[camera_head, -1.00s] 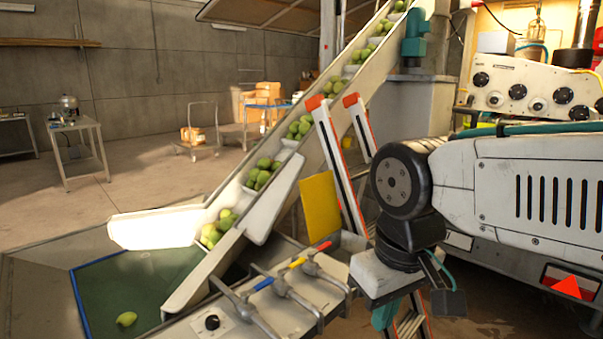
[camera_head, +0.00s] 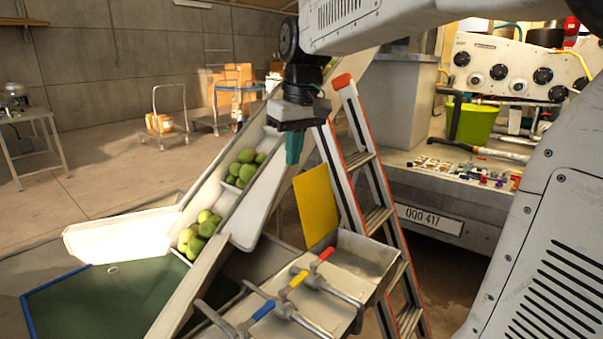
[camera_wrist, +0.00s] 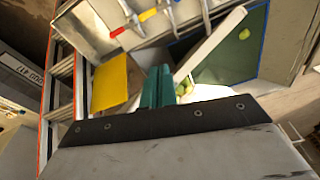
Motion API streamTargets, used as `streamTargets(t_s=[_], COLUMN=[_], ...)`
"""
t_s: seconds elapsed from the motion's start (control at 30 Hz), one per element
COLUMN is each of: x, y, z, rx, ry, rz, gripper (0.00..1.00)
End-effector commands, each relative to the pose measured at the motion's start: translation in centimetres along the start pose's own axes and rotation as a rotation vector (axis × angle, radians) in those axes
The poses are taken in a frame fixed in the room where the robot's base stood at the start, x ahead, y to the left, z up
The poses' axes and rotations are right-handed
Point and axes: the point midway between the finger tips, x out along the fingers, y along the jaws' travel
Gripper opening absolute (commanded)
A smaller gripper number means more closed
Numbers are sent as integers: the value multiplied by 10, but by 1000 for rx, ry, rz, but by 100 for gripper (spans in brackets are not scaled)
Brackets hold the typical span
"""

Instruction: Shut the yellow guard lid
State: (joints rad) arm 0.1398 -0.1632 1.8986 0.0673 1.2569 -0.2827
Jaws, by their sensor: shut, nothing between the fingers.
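The yellow guard lid (camera_head: 316,205) is a flat plate standing steeply upright at the far edge of the grey metal box (camera_head: 352,244). It also shows in the wrist view (camera_wrist: 110,82), to the left of my fingers. My gripper (camera_head: 293,149) has teal fingers, pointing down, above and slightly left of the lid and apart from it. In the wrist view the fingers (camera_wrist: 157,86) are together with nothing between them. The lid's hinge is not clear to see.
An orange-edged ladder (camera_head: 368,180) stands just right of the lid. The conveyor (camera_head: 228,215) with green fruit slopes up at the left. Red, yellow and blue valve handles (camera_head: 292,285) sit in front of the lid. A green bucket (camera_head: 470,122) stands at the back right.

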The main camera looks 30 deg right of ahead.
Motion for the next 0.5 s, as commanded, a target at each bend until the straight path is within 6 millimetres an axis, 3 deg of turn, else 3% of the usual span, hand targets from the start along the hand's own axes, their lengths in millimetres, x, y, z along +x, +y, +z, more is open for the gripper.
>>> streamTargets(t_s=[0.03,0.2,0.4,0.5], x=[3,18,60,88], y=[16,72,149,186], z=[-31,-120,-207,-239], rx=[-8,-57,-115,-143], ry=[1,24,55,71], rz=[-5,-15,-23,-25], gripper=[0,0,0,0])
